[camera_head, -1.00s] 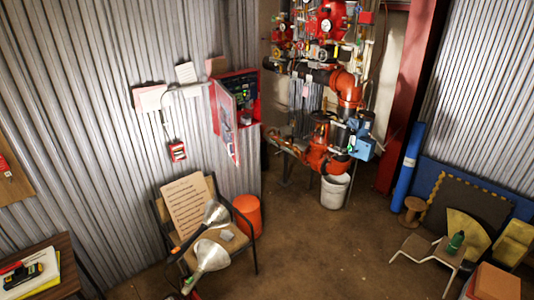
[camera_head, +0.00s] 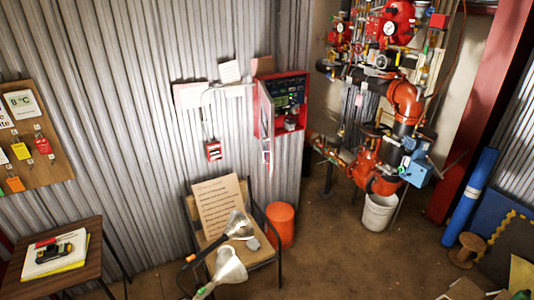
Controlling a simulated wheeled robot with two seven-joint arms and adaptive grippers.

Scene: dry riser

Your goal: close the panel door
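The red panel box (camera_head: 305,112) hangs on the corrugated metal wall near the middle of the head view. Its inside is dark, with small controls and a green light. The panel door (camera_head: 265,115) stands open, swung out from the box's left side toward me. I see its pale face almost edge-on, with a red edge. Neither of my grippers is in view.
A chair (camera_head: 245,253) holding a paper sign and work lamps (camera_head: 228,268) stands below the panel. An orange bucket (camera_head: 281,222) is beside it. Red pipework (camera_head: 405,100) fills the right. A wooden table (camera_head: 50,270) is at lower left. Some floor is clear.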

